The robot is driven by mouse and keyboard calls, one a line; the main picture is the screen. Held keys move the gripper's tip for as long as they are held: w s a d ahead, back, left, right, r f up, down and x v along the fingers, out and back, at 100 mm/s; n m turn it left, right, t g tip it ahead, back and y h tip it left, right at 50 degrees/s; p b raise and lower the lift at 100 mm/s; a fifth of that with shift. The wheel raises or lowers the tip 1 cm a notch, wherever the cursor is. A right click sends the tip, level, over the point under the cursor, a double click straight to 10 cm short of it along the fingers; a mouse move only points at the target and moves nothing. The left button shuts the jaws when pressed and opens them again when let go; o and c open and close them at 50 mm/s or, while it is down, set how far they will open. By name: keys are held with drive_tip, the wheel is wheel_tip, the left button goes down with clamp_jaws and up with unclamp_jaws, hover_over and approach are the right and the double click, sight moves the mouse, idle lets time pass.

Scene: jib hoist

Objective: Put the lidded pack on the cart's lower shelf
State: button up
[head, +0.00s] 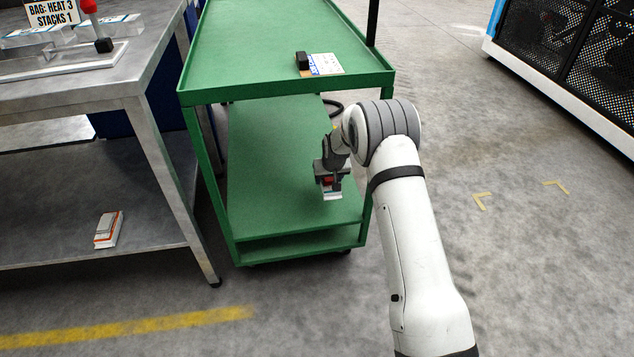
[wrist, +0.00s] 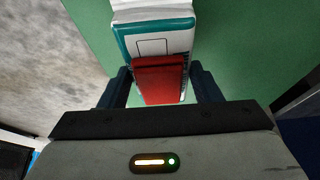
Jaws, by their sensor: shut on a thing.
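The pack (wrist: 153,38) is white with a teal border and has a red part (wrist: 160,80) between my fingers. My gripper (wrist: 160,88) is shut on this red part. In the head view my gripper (head: 330,180) points down inside the cart, over the right front part of the green lower shelf (head: 265,180). The pack's white and teal end (head: 332,195) shows just below the fingers. I cannot tell whether it touches the shelf. In the wrist view, green surface shows on both sides of the pack.
The cart's upper shelf (head: 270,45) is above, with a black block (head: 303,61) and a white-blue card (head: 326,64) near its front edge. A steel bench (head: 120,75) stands left, with a white-orange box (head: 108,230) on its lower shelf. Cart posts flank the opening.

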drive_tip(key=f, duration=0.2)
drive_tip(key=f+b, duration=0.1)
drive_tip(key=f, duration=0.1)
drive_tip(key=f+b, duration=0.1)
drive_tip(key=f, duration=0.1)
drive_tip(key=shift+s+a, duration=0.15)
drive_tip(key=shift+a, duration=0.25)
drive_tip(key=shift+f, duration=0.1)
drive_tip(key=o, duration=1.1)
